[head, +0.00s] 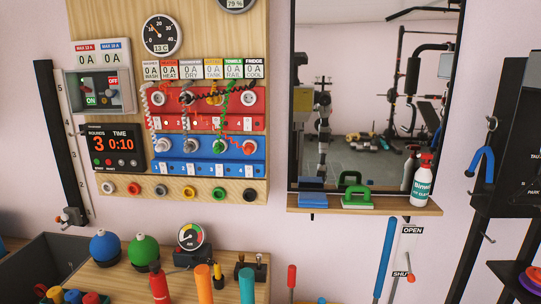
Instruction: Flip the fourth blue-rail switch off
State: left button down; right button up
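The blue rail (210,170) is mounted on the wooden wall panel, below a red rail (205,122). It has a row of round sockets, several with plugs and coiled cords. Small number labels run along its lower edge. At its right end, the fourth position holds a red plug (248,147) with a red cord coming down from above. The small switch there is too small for me to tell whether it is on or off. Neither of my grippers is in view.
Coloured jacks line the panel's bottom. A timer (116,145) and an on/off box (99,91) sit left of the rails. Below, a wooden bench (150,285) carries blue and green balls, a gauge and upright coloured handles. A mirror with a shelf (400,208) stands right.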

aim_at(249, 169)
jog(key=i+l, duration=0.6)
jog(key=i+l+u, duration=0.1)
jog(key=i+l, duration=0.5)
jog(key=i, duration=0.25)
